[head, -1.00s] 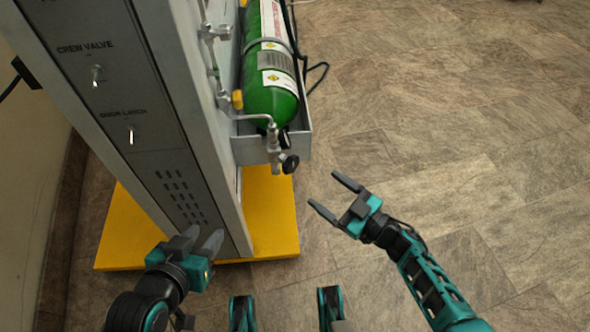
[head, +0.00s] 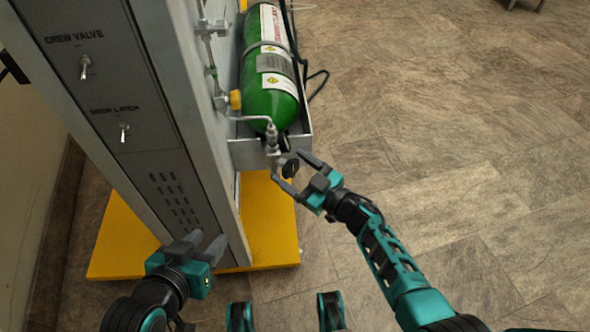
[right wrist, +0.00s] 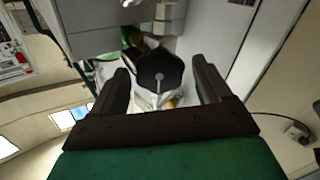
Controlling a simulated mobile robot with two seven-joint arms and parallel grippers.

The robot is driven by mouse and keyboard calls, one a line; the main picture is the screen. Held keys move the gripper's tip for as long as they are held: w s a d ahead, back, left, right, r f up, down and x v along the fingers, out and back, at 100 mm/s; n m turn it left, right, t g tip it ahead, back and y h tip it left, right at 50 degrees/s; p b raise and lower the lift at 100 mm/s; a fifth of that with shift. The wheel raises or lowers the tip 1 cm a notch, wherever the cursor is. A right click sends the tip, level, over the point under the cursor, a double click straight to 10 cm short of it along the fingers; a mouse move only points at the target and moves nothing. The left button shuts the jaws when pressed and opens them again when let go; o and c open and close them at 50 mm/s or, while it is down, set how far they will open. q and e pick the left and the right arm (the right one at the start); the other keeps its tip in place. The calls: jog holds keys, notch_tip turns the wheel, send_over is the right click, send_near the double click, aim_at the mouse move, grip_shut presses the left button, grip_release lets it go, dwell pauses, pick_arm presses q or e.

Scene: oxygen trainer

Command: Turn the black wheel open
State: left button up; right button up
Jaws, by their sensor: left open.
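The black wheel (head: 291,169) sits on the valve below the neck of the green cylinder (head: 269,105). In the right wrist view the wheel (right wrist: 160,68) is a dark faceted knob with a pale mark on its face. My right gripper (head: 288,167) is open, with one finger on each side of the wheel; in the right wrist view (right wrist: 164,84) gaps show between the fingers and the wheel. My left gripper (head: 207,241) is open and empty, low in front of the grey cabinet, away from the wheel.
The grey cabinet (head: 165,140), with CREW VALVE and DOOR LATCH switches, stands on a yellow base (head: 268,222). A grey bracket (head: 305,125) holds the cylinder, with thin pipes beside it.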

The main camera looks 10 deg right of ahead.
jog(key=c, duration=1)
